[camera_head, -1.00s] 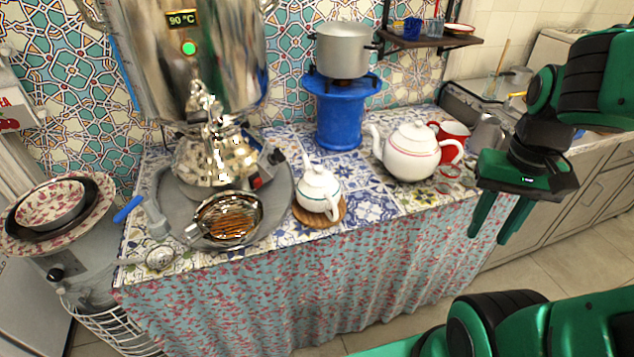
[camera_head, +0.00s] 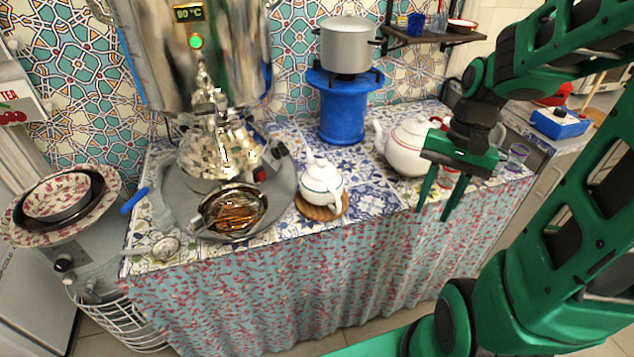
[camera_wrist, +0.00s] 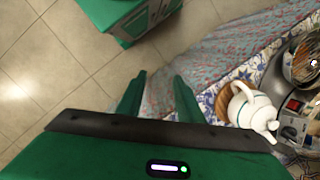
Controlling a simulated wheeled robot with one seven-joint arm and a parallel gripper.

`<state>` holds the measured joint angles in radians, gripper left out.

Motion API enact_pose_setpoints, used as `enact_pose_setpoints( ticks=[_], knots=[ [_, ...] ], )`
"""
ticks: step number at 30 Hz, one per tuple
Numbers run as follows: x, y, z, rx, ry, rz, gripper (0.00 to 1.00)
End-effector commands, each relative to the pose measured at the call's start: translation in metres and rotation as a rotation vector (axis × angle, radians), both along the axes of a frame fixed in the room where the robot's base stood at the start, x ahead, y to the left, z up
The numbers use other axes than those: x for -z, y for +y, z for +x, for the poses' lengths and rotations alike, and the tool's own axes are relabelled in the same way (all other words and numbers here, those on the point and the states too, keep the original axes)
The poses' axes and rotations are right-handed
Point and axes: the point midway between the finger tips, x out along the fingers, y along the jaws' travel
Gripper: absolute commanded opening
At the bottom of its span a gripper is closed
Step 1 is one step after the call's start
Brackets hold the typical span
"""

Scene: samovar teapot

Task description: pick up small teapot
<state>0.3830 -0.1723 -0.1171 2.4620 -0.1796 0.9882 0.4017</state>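The small teapot (camera_head: 321,184) is white with a teal line and stands upright on a round wooden coaster (camera_head: 322,212) near the counter's front edge. It also shows in the wrist view (camera_wrist: 250,110), at the right, with the coaster (camera_wrist: 223,101) beneath it. My gripper (camera_head: 433,215) is to the right of the small teapot, apart from it, at the counter's front edge. Its fingers point down, spread and empty. In the wrist view my gripper (camera_wrist: 157,80) shows a clear gap between the fingers.
A larger white teapot (camera_head: 404,150) stands right of the small one, partly hidden by my gripper. The samovar (camera_head: 215,150) and its grey tray (camera_head: 277,205) stand close on the left. A blue stand (camera_head: 343,112) with a pot (camera_head: 347,45) is behind. Tiled counter is free between the teapots.

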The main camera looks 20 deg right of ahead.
Motion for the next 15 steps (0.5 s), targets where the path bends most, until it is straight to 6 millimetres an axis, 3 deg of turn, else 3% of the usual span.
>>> enact_pose_setpoints(
  ticks=[6,15],
  knots=[
    [0.035,0.022,0.045,0.145,0.085,0.160,0.33],
    [0.073,0.058,0.095,0.362,0.226,0.439,0.33]
  ],
)
